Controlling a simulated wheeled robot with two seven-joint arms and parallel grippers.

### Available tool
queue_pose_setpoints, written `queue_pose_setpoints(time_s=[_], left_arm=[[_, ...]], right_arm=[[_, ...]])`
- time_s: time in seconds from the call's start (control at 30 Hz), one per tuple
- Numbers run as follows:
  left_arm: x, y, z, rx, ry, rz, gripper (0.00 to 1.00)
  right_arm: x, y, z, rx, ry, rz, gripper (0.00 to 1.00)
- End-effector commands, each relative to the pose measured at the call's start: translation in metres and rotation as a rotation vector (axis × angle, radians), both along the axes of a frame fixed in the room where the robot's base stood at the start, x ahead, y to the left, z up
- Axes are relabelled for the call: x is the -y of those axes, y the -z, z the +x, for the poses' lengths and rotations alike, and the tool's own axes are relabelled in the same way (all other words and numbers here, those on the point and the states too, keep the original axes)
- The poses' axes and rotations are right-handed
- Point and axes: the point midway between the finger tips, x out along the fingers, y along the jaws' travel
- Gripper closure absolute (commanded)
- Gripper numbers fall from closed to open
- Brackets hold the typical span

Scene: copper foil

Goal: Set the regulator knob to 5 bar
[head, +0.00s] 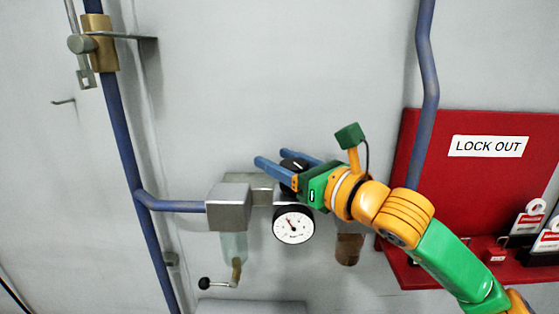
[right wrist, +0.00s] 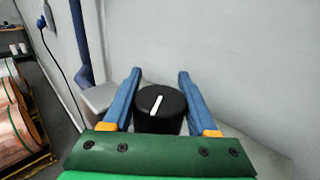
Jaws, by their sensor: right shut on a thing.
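The regulator knob (head: 293,164) is black and sits on the grey metal regulator body, partly hidden by my right gripper. In the right wrist view the knob (right wrist: 160,108) shows a white line on its top, tilted a little to the right. My right gripper (head: 271,157) is shut on the knob, with one blue finger on each side of it. The round white pressure gauge (head: 294,224) hangs just below. Its needle points up and left; its figures are too small to read. My left gripper is not in view.
A grey metal block (head: 229,207) joins the regulator to a blue pipe (head: 122,150). A red lock-out board (head: 470,190) stands right, behind my arm. The wall above is clear.

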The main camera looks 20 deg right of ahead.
Motion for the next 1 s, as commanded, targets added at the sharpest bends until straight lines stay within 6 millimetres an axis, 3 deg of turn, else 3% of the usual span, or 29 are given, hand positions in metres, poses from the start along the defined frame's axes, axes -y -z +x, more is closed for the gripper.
queue_pose_setpoints(time_s=[0.23, 0.27, 0.33, 0.67, 0.83, 1.0], left_arm=[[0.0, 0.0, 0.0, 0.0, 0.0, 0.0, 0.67], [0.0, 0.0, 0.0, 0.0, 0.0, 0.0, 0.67], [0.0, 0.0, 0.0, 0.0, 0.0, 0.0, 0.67], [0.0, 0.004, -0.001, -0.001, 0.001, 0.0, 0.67], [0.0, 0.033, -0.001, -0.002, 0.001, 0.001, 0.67], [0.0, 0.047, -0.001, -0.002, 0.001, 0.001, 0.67]], right_arm=[[0.0, -0.002, 0.0, 0.005, 0.001, 0.001, 0.97], [0.0, -0.002, 0.0, 0.005, 0.001, 0.001, 0.34], [0.0, -0.002, 0.0, 0.004, 0.001, 0.001, 0.15], [0.002, 0.001, -0.003, 0.003, 0.001, 0.001, 0.12], [0.018, 0.006, -0.033, 0.008, 0.003, -0.001, 0.12], [0.03, 0.003, -0.06, 0.006, 0.002, 0.001, 0.12]])
